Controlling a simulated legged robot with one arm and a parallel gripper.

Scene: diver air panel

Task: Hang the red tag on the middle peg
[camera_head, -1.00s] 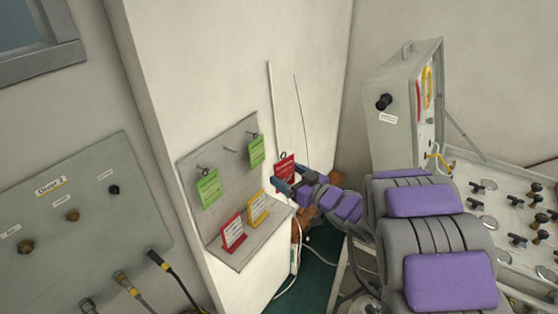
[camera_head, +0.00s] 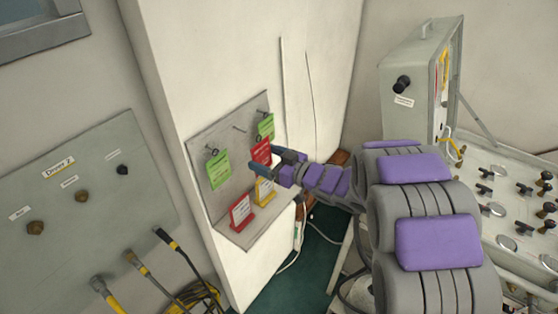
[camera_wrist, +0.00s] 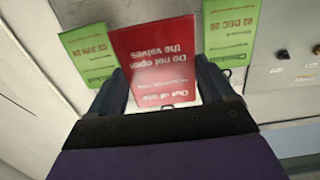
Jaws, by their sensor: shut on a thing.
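My gripper (camera_head: 268,162) is shut on the red tag (camera_head: 261,151) and holds it upright in front of the right part of the grey board (camera_head: 199,146). In the wrist view, the red tag (camera_wrist: 153,58) stands between the two fingers, its print upside down. The middle peg (camera_head: 239,129) is bare and lies up and left of the tag, apart from it. A green tag (camera_head: 218,170) hangs on the left peg (camera_head: 212,152). Another green tag (camera_head: 266,126) hangs on the right peg, just behind and above the red tag. The tag's hole is not clear.
A red card (camera_head: 240,211) and a yellow card (camera_head: 264,192) stand on the board's lower ledge, the yellow one just below my gripper. The Diver 2 panel (camera_head: 95,205) with hoses is at left. A grey valve console (camera_head: 510,200) is at right.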

